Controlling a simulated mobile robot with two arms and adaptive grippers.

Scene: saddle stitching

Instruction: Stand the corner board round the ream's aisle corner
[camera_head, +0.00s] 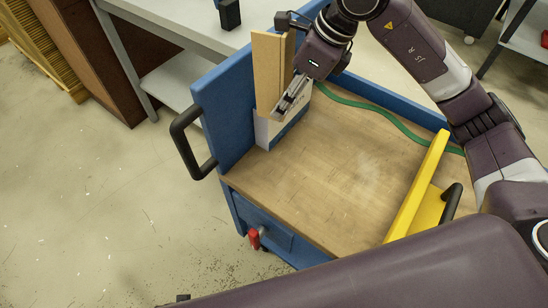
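The tan corner board (266,72) is upright at the left end of the trolley deck, close to the blue end panel. The ream (262,134), a white block with some blue on it, sits on the deck at the board's foot. The ream's lower left part shows below the board; whether the board touches it or hangs just over it I cannot tell. My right gripper (280,112) points down against the board's right side, its fingertips near the board's lower end and the ream's top. The fingers look close together, but their grip is unclear. My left gripper is out of view.
The trolley's wooden deck (315,170) is mostly clear. A yellow angled piece with a black handle (420,188) stands at its right. A green strap (385,112) runs along the back. A black handle (186,145) projects from the blue end panel (228,105). A grey bench (190,22) stands behind.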

